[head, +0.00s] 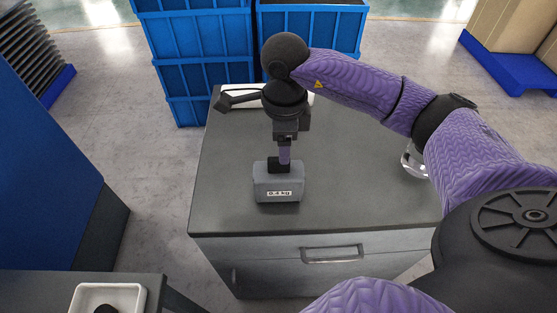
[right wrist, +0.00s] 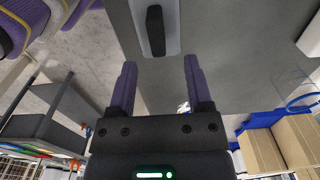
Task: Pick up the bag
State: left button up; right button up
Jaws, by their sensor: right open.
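The bag (head: 278,190) is a small grey block with a dark handle on top and a white label reading what looks like 0.4 kg. It stands upright on the grey cabinet top (head: 360,205). My right gripper (head: 284,160) points down over it in the head view and hides part of the handle. In the right wrist view the purple fingers of this gripper (right wrist: 160,72) are spread with nothing between them. The bag's grey top (right wrist: 178,30) and black handle (right wrist: 155,31) lie just beyond the fingertips. My left gripper is not in view.
A white tray (head: 240,99) lies at the cabinet's back edge, partly behind my arm. A clear glass item (head: 413,160) stands at the right. Blue crates (head: 205,50) stand behind. Another white tray (head: 132,297) sits on a surface at lower left. The cabinet top around the bag is clear.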

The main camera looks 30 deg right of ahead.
aim_at(279, 177)
jog(key=f, duration=0.3)
jog(key=f+b, duration=0.1)
jog(key=f, duration=0.1)
jog(key=shift+w+a+f, duration=0.15)
jog(key=shift+a+f, duration=0.05)
jog(key=shift+a, duration=0.2)
jog(key=shift+r, duration=0.1)
grip_shut()
dwell(0.7)
